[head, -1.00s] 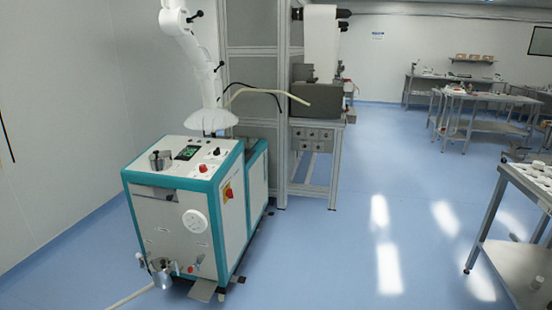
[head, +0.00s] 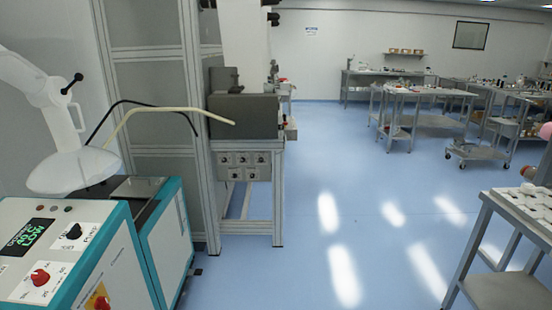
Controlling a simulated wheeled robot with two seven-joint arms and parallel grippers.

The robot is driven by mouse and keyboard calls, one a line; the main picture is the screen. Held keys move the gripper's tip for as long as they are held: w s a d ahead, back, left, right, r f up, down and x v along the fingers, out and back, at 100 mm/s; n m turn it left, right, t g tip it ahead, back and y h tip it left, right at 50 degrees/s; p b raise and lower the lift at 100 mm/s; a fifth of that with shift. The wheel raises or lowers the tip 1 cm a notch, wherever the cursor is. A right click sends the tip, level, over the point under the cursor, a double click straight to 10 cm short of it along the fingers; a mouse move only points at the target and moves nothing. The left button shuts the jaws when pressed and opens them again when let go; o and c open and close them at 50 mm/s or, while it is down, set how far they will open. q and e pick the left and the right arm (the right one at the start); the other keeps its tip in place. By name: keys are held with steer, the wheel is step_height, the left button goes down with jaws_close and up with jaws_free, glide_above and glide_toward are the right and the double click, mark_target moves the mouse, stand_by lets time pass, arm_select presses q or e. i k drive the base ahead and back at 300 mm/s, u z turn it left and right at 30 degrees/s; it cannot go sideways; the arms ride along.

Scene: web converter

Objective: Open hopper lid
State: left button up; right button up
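The teal-and-white machine (head: 88,262) stands close at the lower left, cut off by the picture's edge. Its top panel has a green-lit display (head: 27,237), a black dial (head: 75,230) and a red knob (head: 40,277). A flat dark top plate (head: 136,188) lies on its rear section. I cannot tell whether this plate is the hopper lid. Neither of my grippers is in view.
A white fume-hood arm (head: 75,171) hangs over the machine. A grey frame cabinet (head: 150,95) and a grey unit on a stand (head: 243,115) are behind. Blue floor (head: 330,220) is open in the middle. A metal table (head: 515,225) stands at right.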

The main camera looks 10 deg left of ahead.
mark_target(133, 187)
steer(key=i, duration=2)
steer(key=u, duration=0.95)
steer(key=i, duration=1.55)
steer(key=u, duration=1.2)
